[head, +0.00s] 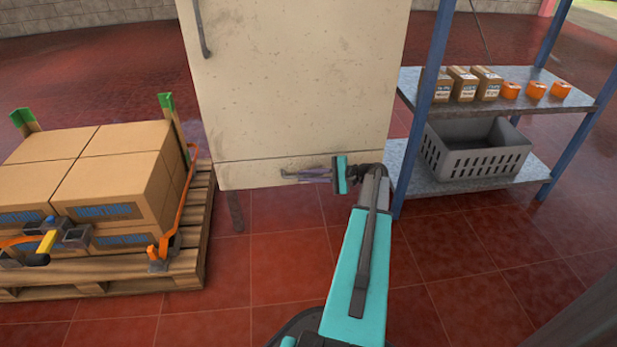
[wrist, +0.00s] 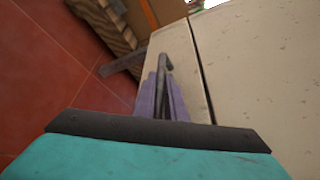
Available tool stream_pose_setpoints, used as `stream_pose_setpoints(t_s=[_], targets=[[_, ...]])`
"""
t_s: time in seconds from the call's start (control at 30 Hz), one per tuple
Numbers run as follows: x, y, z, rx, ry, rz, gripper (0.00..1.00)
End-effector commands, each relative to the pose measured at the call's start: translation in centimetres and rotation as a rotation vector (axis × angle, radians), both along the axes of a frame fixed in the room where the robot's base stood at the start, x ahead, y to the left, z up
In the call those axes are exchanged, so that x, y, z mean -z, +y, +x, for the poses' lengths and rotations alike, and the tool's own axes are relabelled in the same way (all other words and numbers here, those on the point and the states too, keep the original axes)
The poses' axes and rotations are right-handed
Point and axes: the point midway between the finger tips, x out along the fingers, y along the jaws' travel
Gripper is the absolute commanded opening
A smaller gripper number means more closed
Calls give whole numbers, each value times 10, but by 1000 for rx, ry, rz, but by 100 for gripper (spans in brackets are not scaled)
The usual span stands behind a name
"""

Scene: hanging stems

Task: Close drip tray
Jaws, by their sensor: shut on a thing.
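The drip tray (head: 240,174) is the low beige panel at the bottom of the cabinet. In the head view its front looks flush with the door above, with a thin seam between them. It also shows in the wrist view (wrist: 182,62), left of a dark seam. A dark bar handle (wrist: 165,66) is fixed to its front. My gripper (head: 300,175) is at this handle, and its purplish fingers (wrist: 151,97) are shut around the handle. The fingers hide part of the handle.
The cabinet door (head: 290,80) is above the tray. A pallet (head: 190,262) with cardboard boxes (head: 120,190) stands close at left. A metal shelf (head: 470,178) with a grey basket (head: 475,150) stands at right. Red tiled floor (head: 470,270) is clear in front.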

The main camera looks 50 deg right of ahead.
Motion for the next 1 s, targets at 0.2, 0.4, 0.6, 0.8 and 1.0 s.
stream_pose_setpoints(t_s=[0.2,0.4,0.6,0.8,1.0], targets=[[0,-7,6,4,1,-1,0],[0,-8,7,6,-1,-3,0],[0,-7,7,4,-2,-2,30],[0,-7,7,4,-2,-2,30],[0,-6,6,3,-2,-1,30]])
